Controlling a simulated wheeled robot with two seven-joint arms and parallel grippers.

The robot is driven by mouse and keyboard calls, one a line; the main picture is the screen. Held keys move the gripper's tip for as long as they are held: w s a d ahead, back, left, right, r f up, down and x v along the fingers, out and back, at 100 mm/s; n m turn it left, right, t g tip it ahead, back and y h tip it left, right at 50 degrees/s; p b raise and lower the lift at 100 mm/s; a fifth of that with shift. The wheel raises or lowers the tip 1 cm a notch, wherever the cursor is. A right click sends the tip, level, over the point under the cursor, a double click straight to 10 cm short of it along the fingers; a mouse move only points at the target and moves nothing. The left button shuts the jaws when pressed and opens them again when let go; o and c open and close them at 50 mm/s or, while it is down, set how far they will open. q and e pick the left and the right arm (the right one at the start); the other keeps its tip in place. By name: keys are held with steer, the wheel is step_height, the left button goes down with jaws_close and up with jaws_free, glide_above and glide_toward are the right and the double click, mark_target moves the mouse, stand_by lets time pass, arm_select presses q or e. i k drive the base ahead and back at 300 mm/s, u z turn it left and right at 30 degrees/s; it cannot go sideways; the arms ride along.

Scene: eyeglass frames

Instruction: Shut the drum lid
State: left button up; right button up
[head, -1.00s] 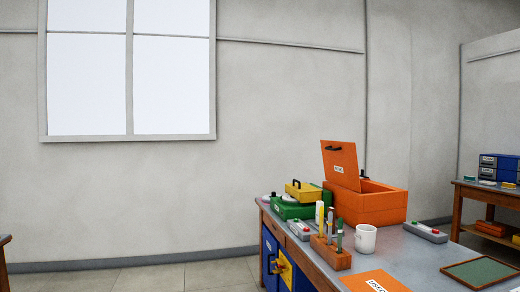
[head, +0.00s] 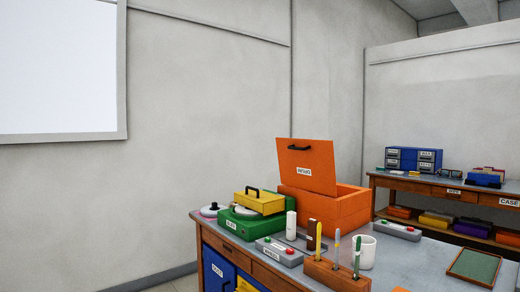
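An orange box (head: 338,208) stands on the near workbench, with its orange lid (head: 306,165) raised and tilted back at its left side. The lid has a black handle and a white label too small to read surely. I cannot tell whether this is the drum. Left of it is a green case (head: 252,225) with white round parts and a yellow box (head: 259,202) with a black handle on top. Neither of my grippers shows in the head view.
The near workbench (head: 425,258) also holds a grey button box (head: 279,251), a tool block (head: 336,275), a white mug (head: 364,251), another button box (head: 397,231) and a green board (head: 474,266). A second bench (head: 453,189) with drawer units stands behind, right.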

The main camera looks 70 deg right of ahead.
mark_target(308, 165)
steer(key=z, duration=0.7)
steer(key=i, duration=1.25)
steer(key=z, duration=1.2)
